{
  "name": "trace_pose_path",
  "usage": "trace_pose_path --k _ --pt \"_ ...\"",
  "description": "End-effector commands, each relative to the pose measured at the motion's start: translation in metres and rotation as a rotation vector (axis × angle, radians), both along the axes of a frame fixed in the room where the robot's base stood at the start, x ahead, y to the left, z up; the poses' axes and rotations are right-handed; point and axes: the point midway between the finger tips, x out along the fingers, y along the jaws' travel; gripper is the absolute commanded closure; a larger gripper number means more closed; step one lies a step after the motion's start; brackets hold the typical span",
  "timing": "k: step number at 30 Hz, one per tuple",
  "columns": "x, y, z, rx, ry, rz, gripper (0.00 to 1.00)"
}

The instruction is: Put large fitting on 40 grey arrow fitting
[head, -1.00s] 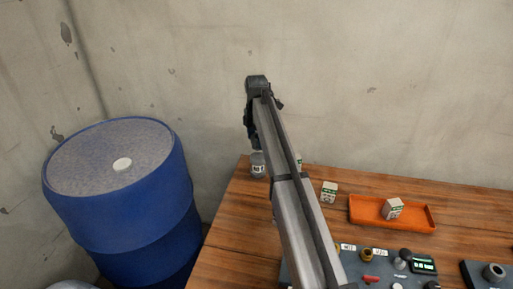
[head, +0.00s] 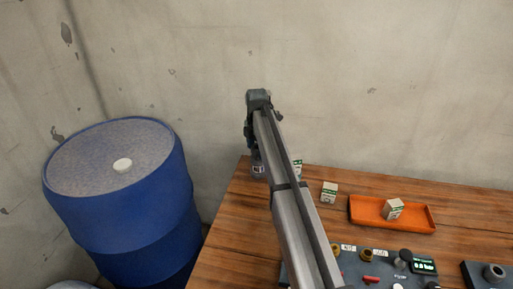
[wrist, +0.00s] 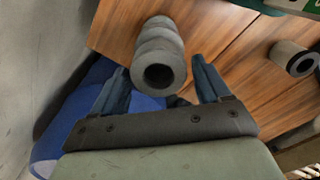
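A large grey hollow fitting (wrist: 160,50) stands on the wooden table in the wrist view, its round open end facing my camera. In the head view a small grey labelled piece (head: 258,170), seemingly the same fitting, shows at the table's far left corner below my wrist. My gripper (wrist: 158,67) is open, with one blue-grey finger on each side of the fitting. I cannot tell whether they touch it. A second, dark grey ring-shaped fitting (wrist: 292,57) stands at the right of the wrist view. I cannot make out a grey arrow marking or number 40.
A blue barrel (head: 125,200) stands left of the table. An orange tray (head: 425,222) holds a small box, and another box (head: 329,192) stands beside it. A control panel (head: 375,262) and a grey fitting on a block (head: 493,272) are at the front right. A concrete wall rises behind.

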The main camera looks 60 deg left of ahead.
Motion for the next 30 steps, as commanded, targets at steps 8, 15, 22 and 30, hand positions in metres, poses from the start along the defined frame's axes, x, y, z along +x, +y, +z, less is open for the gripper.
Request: trace_pose_path --k 8,15,22,30 --pt "0.0 0.0 0.0 0.0 0.0 0.0 0.12" --pt "0.0 0.0 0.009 0.0 0.0 0.0 0.12" --pt "0.0 0.001 0.047 0.001 -0.001 0.0 0.12" --pt "0.0 0.001 0.095 0.001 -0.001 0.0 0.12"
